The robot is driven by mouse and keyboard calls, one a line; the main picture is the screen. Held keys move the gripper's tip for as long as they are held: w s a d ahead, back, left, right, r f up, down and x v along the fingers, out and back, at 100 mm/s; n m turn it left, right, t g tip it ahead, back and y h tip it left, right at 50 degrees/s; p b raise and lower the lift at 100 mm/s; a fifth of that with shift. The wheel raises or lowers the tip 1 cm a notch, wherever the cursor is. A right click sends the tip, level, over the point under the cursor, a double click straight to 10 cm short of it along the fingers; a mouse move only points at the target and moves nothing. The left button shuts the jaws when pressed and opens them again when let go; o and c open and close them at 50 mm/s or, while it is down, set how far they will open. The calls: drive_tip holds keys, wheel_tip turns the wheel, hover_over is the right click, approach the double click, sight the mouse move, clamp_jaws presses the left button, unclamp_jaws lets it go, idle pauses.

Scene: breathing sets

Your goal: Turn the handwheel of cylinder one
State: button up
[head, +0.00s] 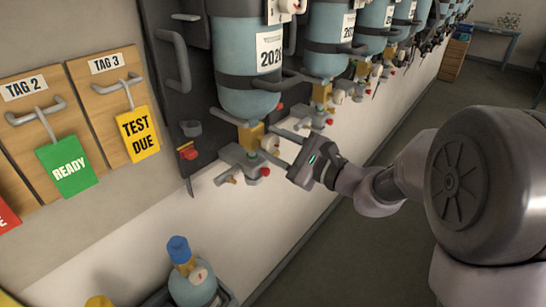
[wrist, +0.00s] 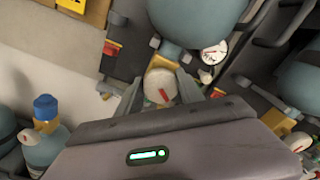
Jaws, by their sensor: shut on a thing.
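The nearest wall-hung blue cylinder (head: 246,95) hangs upside down with a brass valve (head: 250,136) at its lower end. No number one is readable on it. My gripper (head: 272,148) reaches in from the right at this valve. In the wrist view a pale round handwheel (wrist: 158,82) with a red mark sits between my two fingers, one on each side. My gripper is shut on it. In the head view the fingers mostly hide the handwheel.
More blue cylinders (head: 327,45) hang in a row to the right. A small blue-capped cylinder (head: 192,282) stands below. Tag boards with a green READY tag (head: 67,166) and a yellow TEST DUE tag (head: 138,135) are at left. The floor (head: 335,265) at right is clear.

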drive_tip(key=shift+f+n+b, duration=0.1)
drive_tip(key=shift+n+b, duration=0.6)
drive_tip(key=shift+b, duration=0.1)
drive_tip(key=o, duration=1.4)
drive_tip(key=shift+d, duration=0.1)
drive_tip(key=v, duration=1.7)
drive_tip(key=shift+s, duration=0.2)
idle(3.8)
